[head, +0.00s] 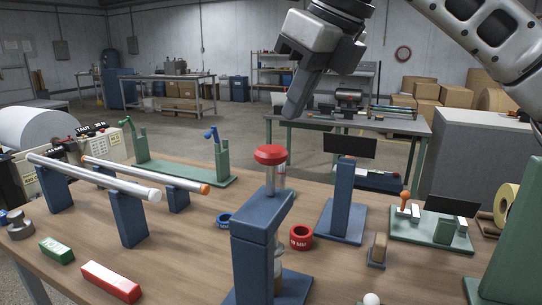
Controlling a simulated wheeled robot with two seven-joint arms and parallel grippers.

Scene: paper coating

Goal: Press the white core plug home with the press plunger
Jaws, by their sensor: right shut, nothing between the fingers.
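A blue press (253,250) stands at the front middle of the table. Its plunger has a red knob (270,155) on a clear-looking shaft, and the knob is raised above the press head. A pale cylindrical part (278,270) shows partly behind the press post; I cannot tell whether it is the white core plug. My right gripper (291,112) is shut and empty, pointing down above the red knob with a visible gap between them. My left gripper is out of view.
Two pale tubes (95,178) lie on blue stands at the left. A red ring (299,238) and a blue ring (224,220) sit near the press. A blue post (342,205) with a dark panel stands to the right. Green and red blocks (110,282) lie front left.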

